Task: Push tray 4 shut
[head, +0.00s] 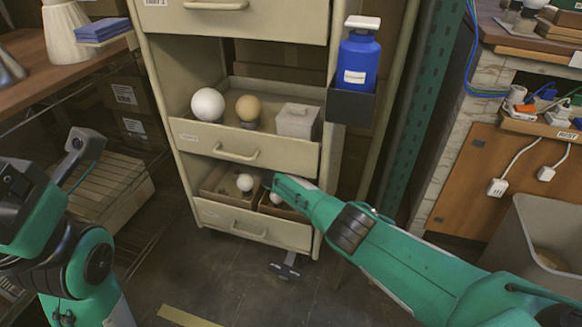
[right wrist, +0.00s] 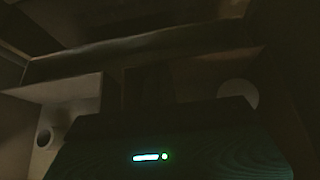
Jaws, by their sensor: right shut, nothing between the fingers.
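In the head view a cream cabinet stands with several drawers. The lowest drawer (head: 250,222) that I see holds small boxes with white bulbs (head: 245,182); I cannot read a number on it, so I cannot tell if it is tray 4. The drawer above it (head: 245,145) stands pulled out. My right arm reaches into the gap between these two drawers. The right gripper (right wrist: 150,90) shows only dimly in the dark right wrist view, shut and empty, between pale boxes. Whether it touches anything is unclear. My left arm is at the lower left; its fingers do not show.
The pulled-out drawer holds a white ball (head: 208,105), a tan ball (head: 249,108) and a pale box (head: 297,120). A blue bottle (head: 358,62) sits in a holder at the cabinet's right. A grey bin (head: 545,245) stands at the right.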

